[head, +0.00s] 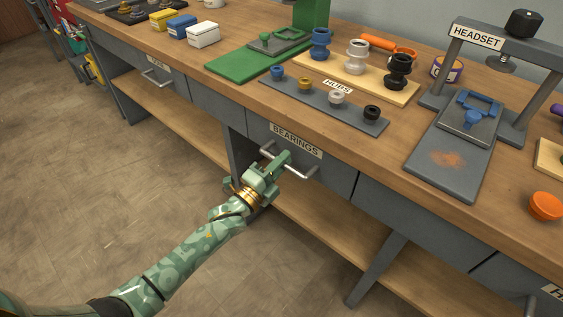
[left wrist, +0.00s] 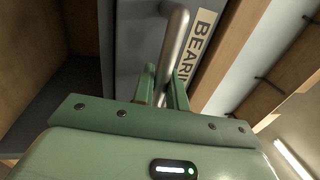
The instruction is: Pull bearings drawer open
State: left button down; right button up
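The bearings drawer (head: 318,168) has a grey front with a BEARINGS label (head: 296,141) and a silver bar handle (head: 300,173). Its front looks about flush under the bench top. My left gripper (head: 280,163) is at the handle's left part. In the left wrist view the handle (left wrist: 176,40) runs between the two green fingers (left wrist: 164,88), which stand close on either side of it and look shut on it. The label (left wrist: 203,40) shows partly beside the handle. My right gripper is not in view.
The wooden bench top (head: 230,95) carries a grey strip of bearings (head: 322,106), a hubs board (head: 340,80), a green mat (head: 240,65) and a headset press (head: 450,150). A low wooden shelf (head: 345,232) runs underneath. The floor (head: 100,170) before the bench is clear.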

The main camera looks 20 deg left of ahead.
pick_arm(q)
jog(key=shift+s, duration=0.1)
